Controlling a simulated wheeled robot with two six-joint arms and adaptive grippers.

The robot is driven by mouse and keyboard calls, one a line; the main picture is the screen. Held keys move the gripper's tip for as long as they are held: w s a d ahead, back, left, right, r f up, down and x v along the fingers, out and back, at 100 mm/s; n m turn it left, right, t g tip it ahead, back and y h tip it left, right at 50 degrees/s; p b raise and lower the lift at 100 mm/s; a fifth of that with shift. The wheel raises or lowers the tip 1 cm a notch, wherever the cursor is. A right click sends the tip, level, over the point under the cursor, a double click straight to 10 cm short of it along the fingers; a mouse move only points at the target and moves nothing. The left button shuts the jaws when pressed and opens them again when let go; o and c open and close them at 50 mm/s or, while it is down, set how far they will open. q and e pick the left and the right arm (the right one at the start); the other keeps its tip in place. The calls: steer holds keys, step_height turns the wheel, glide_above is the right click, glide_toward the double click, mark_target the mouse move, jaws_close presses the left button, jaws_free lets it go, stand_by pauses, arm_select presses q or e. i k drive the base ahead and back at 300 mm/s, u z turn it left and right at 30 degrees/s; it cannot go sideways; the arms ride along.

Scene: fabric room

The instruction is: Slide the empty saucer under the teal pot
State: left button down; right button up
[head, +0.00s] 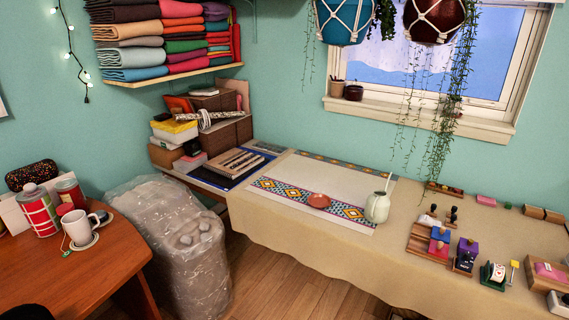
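A small round terracotta-red saucer (318,200) lies on the patterned cloth runner, with nothing visible on it. A pale green, rounded pot (377,208) with a thin white stick rising from it stands to its right, near the table's front edge. The saucer and this pot are apart. A deeper teal-blue pot (342,27) hangs in a white net at the top, cut off by the frame. I cannot make out either gripper. Dark shapes at the bottom edge, far left and right of centre, are too cut off to identify.
The long table (290,225) has a beige cloth and a patterned runner (272,186). Stamps and small blocks crowd its right end. A dark red pot (434,22) hangs with trailing vines. A wrapped bundle (178,245) stands between the table and the wooden desk (75,270).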

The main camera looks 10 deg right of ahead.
mark_target(319, 201)
steer(key=i, duration=2.2)
steer(key=z, duration=1.75)
